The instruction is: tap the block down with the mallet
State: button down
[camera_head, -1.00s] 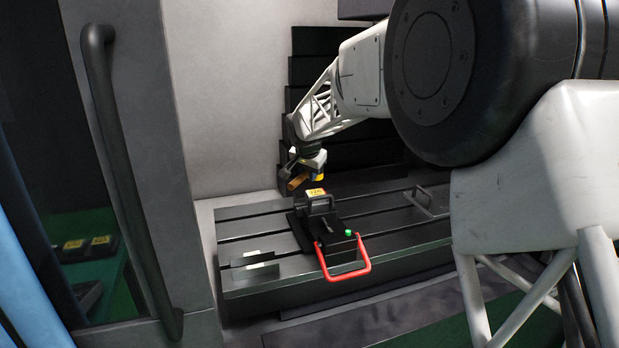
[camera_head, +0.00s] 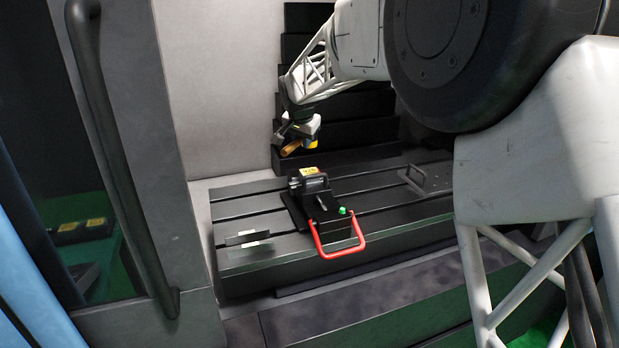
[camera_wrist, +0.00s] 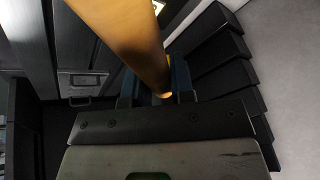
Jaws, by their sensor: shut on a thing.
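My gripper (camera_head: 302,128) hangs over the machine table in the head view and is shut on the mallet (camera_head: 290,148). The mallet's orange-brown wooden part also shows in the wrist view (camera_wrist: 130,45), running between my fingers. The mallet is up in the air, apart from what lies below. A dark block with a yellow label (camera_head: 310,171), which seems to be the task's block, sits below it on the black vise-like fixture (camera_head: 325,217). How the block is seated is too small to tell. The block does not show clearly in the wrist view.
The fixture has a red handle (camera_head: 342,251) and a green button (camera_head: 343,211) at the front. The slotted table (camera_head: 385,225) carries a small plate (camera_head: 428,180) at the right and a bar (camera_head: 247,238) at the left. Black stepped covers (camera_head: 345,133) rise behind.

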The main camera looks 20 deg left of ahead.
jog(key=shift+f, duration=0.1)
send_near(303, 175)
jog(key=x, duration=0.5)
jog(key=shift+w, duration=0.1)
notch_tip(303, 175, up, 5)
jog(key=shift+r, duration=0.1)
dwell(0.6)
